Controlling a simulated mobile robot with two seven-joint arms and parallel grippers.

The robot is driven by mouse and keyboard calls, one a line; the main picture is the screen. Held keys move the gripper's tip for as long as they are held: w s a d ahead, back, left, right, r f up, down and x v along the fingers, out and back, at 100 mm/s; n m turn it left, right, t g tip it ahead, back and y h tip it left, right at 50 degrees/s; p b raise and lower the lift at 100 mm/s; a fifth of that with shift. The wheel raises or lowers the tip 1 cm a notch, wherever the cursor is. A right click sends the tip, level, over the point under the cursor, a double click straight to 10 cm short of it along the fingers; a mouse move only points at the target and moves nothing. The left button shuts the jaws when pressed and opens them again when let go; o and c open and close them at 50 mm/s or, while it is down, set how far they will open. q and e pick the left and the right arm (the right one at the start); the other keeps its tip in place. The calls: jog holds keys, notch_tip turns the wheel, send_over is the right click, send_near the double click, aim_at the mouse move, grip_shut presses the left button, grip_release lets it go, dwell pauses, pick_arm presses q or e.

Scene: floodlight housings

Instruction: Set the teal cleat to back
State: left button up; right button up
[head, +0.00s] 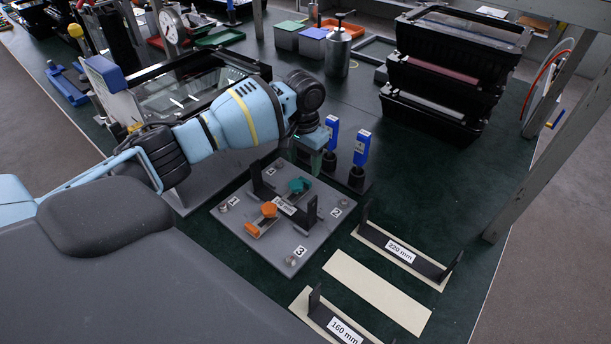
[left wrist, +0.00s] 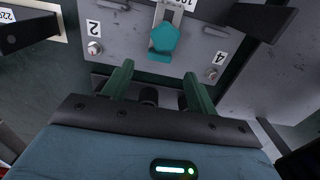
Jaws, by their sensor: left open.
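The teal cleat (head: 298,185) sits on a light slide strip at the far side of a grey fixture plate (head: 235,221). The orange cleat (head: 269,210) is on the same plate, nearer to me. In the left wrist view the teal cleat (left wrist: 165,38) is a faceted knob ahead of my fingers, apart from them. My left gripper (head: 318,150) is above the table beyond the plate's far edge. In the left wrist view its two green fingers (left wrist: 158,82) are spread, with nothing held. My right gripper is not in view.
Two blue-topped pieces (head: 362,148) in black holders stand close beside my left gripper. Black uprights rise from the plate near the cleats. A black 220 mm bracket (head: 404,253) lies to the right. Black housings (head: 446,75) are stacked at the back.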

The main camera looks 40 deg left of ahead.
aim_at(304, 180)
pick_arm(q)
notch_tip(304, 180, down, 6)
jog(key=shift+f+b, duration=0.2)
jog(key=shift+b, duration=0.15)
